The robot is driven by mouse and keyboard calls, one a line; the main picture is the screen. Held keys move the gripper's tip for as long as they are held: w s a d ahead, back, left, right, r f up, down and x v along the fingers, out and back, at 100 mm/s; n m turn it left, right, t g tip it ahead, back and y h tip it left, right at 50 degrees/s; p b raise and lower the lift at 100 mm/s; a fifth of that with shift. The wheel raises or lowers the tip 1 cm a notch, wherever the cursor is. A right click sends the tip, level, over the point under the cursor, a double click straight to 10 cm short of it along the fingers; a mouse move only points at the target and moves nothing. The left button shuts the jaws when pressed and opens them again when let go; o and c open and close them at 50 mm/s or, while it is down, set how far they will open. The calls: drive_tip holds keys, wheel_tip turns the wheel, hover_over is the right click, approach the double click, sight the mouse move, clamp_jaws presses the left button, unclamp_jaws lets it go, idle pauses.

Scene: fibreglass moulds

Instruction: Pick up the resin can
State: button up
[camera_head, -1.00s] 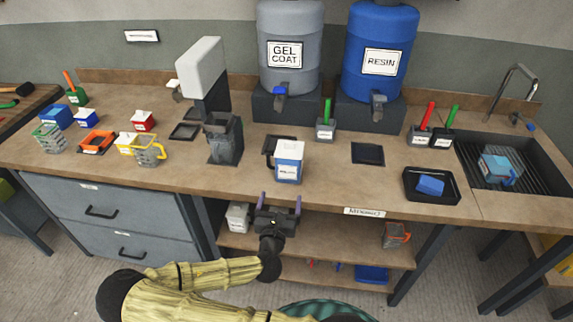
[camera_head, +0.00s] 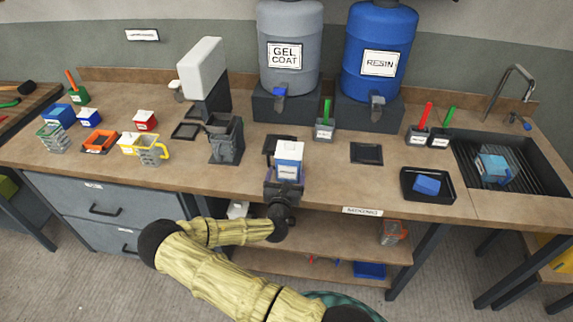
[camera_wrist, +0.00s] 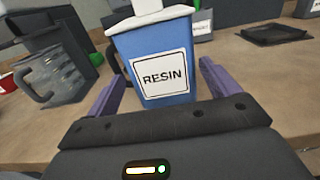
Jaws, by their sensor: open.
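The resin can is a blue box-shaped can (camera_head: 289,156) with a white top and a white label. It stands upright on the bench near the front edge. In the wrist view the can (camera_wrist: 171,43) fills the middle, and its label reads RESIN. My gripper (camera_head: 286,178) is right in front of the can. Its two purple fingers (camera_wrist: 162,85) are open, one on each side of the can's lower part, with a gap showing on the right.
A dark grey jug (camera_head: 226,140) stands left of the can; it also shows in the wrist view (camera_wrist: 55,78). A grey pot with a green handle (camera_head: 325,132) is behind. A black square mat (camera_head: 367,153) lies right. A black tray (camera_head: 444,196) holds a blue block.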

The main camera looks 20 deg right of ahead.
sight(289, 151)
drive_tip(key=shift+w+d+r+p, duration=0.15)
drive_tip(key=shift+w+d+p, duration=0.2)
drive_tip(key=shift+w+p, duration=0.05)
drive_tip(key=p+x, duration=0.1)
drive_tip(key=x, duration=0.3)
drive_tip(key=shift+f+p, duration=0.2)
drive_tip(key=shift+p, duration=0.15)
drive_tip(key=shift+c, duration=0.5)
drive_tip(key=shift+w, duration=0.1)
drive_tip(key=c, duration=1)
drive_tip(key=shift+r, duration=0.1)
wheel_tip(289, 151, up, 10)
drive_tip(key=shift+f+b, duration=0.1)
drive_tip(key=shift+b, duration=0.95)
